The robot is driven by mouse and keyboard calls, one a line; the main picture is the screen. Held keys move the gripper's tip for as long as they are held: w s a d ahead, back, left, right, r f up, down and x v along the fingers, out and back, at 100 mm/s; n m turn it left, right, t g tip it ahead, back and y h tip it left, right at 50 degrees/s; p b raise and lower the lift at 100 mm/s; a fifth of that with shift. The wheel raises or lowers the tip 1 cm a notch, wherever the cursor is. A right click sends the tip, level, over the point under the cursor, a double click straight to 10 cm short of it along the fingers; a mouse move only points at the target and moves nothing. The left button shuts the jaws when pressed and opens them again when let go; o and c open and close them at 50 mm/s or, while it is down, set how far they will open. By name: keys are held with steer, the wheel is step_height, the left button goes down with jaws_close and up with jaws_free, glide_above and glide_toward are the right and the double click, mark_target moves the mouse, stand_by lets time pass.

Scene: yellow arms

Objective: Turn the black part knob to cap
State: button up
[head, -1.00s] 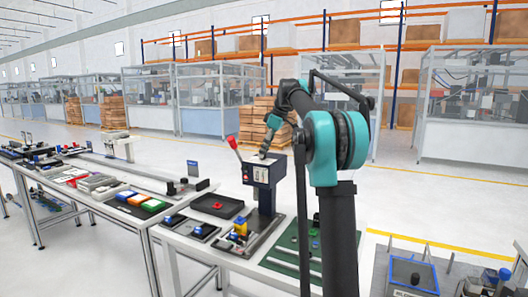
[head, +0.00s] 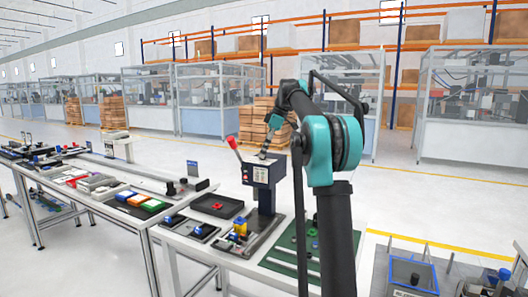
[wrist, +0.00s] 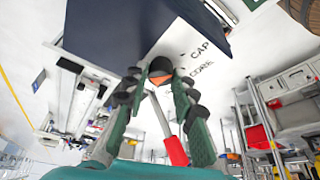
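My gripper (wrist: 159,80) has one finger on each side of the knob, with narrow gaps seeming to show; firm contact cannot be told. In the head view the gripper (head: 264,153) is small and just above the station head (head: 262,173). The knob cannot be made out there.
A red-tipped lever (head: 232,143) rises at the station's left; its red grip (wrist: 176,151) also shows between my fingers in the wrist view. A black tray (head: 216,206) and a green mat (head: 284,262) lie on the bench. Open floor lies behind.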

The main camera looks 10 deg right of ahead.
steer(key=o, duration=0.4)
steer(key=shift+c, duration=0.2)
steer(key=v, duration=1.2)
steer(key=shift+s, duration=0.1)
